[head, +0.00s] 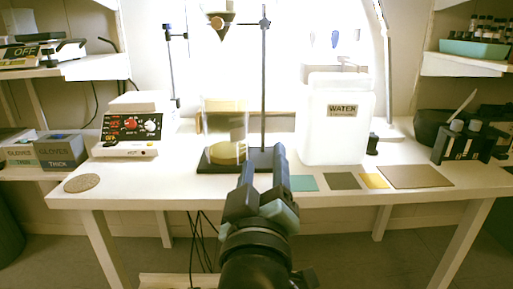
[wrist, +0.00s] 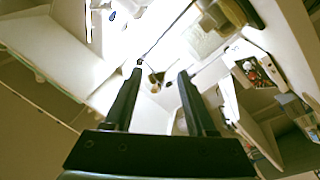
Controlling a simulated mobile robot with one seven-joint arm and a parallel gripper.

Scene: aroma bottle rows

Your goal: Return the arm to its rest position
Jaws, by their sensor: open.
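My gripper (head: 262,165) is in the lower middle of the head view, in front of the table's front edge and apart from the things on it. In the wrist view its two dark fingers (wrist: 160,88) stand apart with nothing between them. The wrist view is tilted and shows the table area beyond the fingers. My arm hides a part of the table's front edge in the head view.
The white table (head: 130,180) holds a hotplate (head: 130,128), a beaker (head: 226,130) at a stand (head: 264,80), a white WATER container (head: 335,125), flat coloured mats (head: 342,181) and dark bottles (head: 458,143). Shelves flank it. The floor in front looks clear.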

